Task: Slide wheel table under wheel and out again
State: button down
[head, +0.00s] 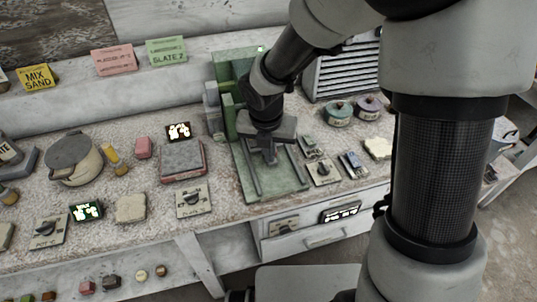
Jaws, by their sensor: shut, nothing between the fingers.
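A green machine with an upright back (222,72) and a flat green bed (286,187) stands at the middle of the bench. The bed carries two lengthwise rails and looks like the wheel table's track. My gripper (270,158) points down over the bed, between the rails, and is shut with nothing in it. Whether its tips touch anything on the bed cannot be told. The wheel and the wheel table cannot be made out clearly; my gripper and arm cover the middle of the machine.
A red-framed scale-like block (182,161) and a dial plate (193,201) stand left of the bed. Another dial plate (323,172), small switches (352,163) and lidded pots (339,113) stand right. A vented grey box (342,72) is behind. A drawer front (325,235) lies below.

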jog(key=shift+w+a+r, duration=0.1)
jog(key=shift+w+r, duration=0.05)
jog(key=shift+w, duration=0.15)
jog(key=shift+w+a+p, duration=0.25)
jog(key=shift+w+p, duration=0.2)
jog(key=shift+w, duration=0.45)
jog(key=shift+w+a+p, duration=0.25)
jog(key=shift+w+p, duration=0.2)
jog(key=shift+w, duration=0.55)
jog(key=shift+a, duration=0.1)
